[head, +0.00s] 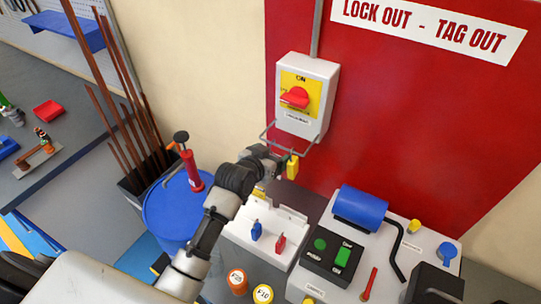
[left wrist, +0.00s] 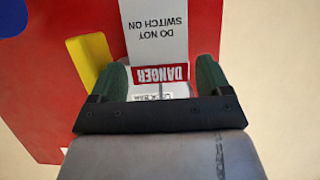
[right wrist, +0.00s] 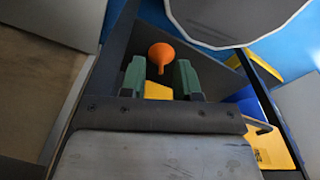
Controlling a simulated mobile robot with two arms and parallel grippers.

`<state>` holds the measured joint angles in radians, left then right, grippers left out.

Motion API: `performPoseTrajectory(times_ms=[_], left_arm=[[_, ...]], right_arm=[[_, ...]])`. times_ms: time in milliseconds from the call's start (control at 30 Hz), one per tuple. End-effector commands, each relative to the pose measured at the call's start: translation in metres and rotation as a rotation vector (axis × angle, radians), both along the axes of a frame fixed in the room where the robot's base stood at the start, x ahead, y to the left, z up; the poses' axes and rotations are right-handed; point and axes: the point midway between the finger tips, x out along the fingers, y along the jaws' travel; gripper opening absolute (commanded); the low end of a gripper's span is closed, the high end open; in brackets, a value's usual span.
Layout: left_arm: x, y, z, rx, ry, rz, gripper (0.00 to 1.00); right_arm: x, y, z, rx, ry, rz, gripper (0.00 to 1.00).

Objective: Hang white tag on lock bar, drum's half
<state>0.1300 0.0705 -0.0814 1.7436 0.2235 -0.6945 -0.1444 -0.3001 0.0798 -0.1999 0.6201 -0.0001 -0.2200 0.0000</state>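The grey wire lock bar (head: 314,146) juts out under the grey switch box (head: 307,120) on the red board. My left gripper (head: 280,160) is at its left part, on the blue drum's (head: 165,220) side. The left wrist view shows this gripper (left wrist: 163,80) open, with a white tag (left wrist: 157,40) reading "DANGER, DO NOT SWITCH ON" between its green fingers. Whether the tag hangs on the bar is hidden. A yellow piece (head: 292,167) is beside the gripper, also in the left wrist view (left wrist: 88,55).
A machine with a blue roller (head: 360,207) and green buttons stands at the lower right. Brown rods (head: 125,120) stand at the left.

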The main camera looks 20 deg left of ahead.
Motion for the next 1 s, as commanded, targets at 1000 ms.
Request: performPoseTrajectory(times_ms=[1000], left_arm=[[-0.081,0.016,0.032,0.002,-0.001,-0.001,0.88]], right_arm=[[0.000,0.000,-0.026,0.000,0.000,0.000,0.31]])
